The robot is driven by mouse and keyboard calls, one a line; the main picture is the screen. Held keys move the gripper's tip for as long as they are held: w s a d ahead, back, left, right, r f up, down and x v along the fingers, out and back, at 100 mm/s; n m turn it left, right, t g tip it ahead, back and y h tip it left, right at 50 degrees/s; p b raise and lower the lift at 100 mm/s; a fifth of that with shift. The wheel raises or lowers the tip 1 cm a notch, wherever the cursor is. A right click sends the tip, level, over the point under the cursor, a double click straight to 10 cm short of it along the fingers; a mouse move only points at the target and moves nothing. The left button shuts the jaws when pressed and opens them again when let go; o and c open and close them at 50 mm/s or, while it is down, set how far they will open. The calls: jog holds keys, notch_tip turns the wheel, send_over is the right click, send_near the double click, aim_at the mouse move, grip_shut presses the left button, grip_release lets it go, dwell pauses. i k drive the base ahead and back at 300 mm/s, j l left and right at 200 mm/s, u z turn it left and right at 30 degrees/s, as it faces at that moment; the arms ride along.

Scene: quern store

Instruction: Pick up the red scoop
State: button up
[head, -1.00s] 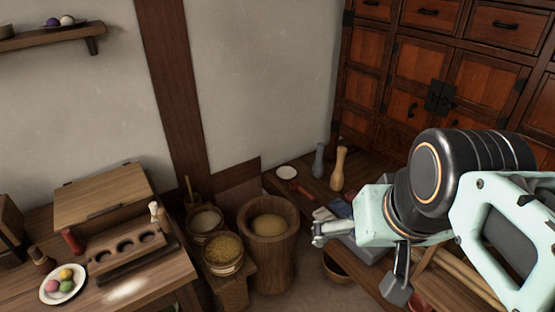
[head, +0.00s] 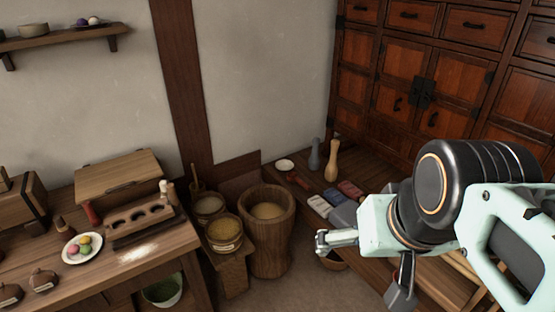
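A small dark red object (head: 298,181), which looks like the red scoop, lies on the low wooden bench (head: 438,284) at the back, just in front of a small white dish. It is small in the head view, so its exact shape is hard to make out. My gripper (head: 320,242) points left in the picture, in front of the bench and nearer to me than the red object. It is apart from that object, and nothing shows between its fingertips. The fingers are small and seen from the side, so their opening is unclear.
The white dish (head: 285,165), a grey bottle (head: 315,155), a tan bottle (head: 331,160) and several coloured packets (head: 350,189) stand near the red object. A wooden tub (head: 268,240) stands left of the bench. A table (head: 185,268) is at left. Some floor shows below the tub.

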aim_at(293, 176)
jog(key=z, duration=0.35)
jog(key=i+j+z, duration=0.15)
jog(key=i+z, duration=0.25)
jog(key=i+j+z, duration=0.2)
jog(key=z, duration=0.15)
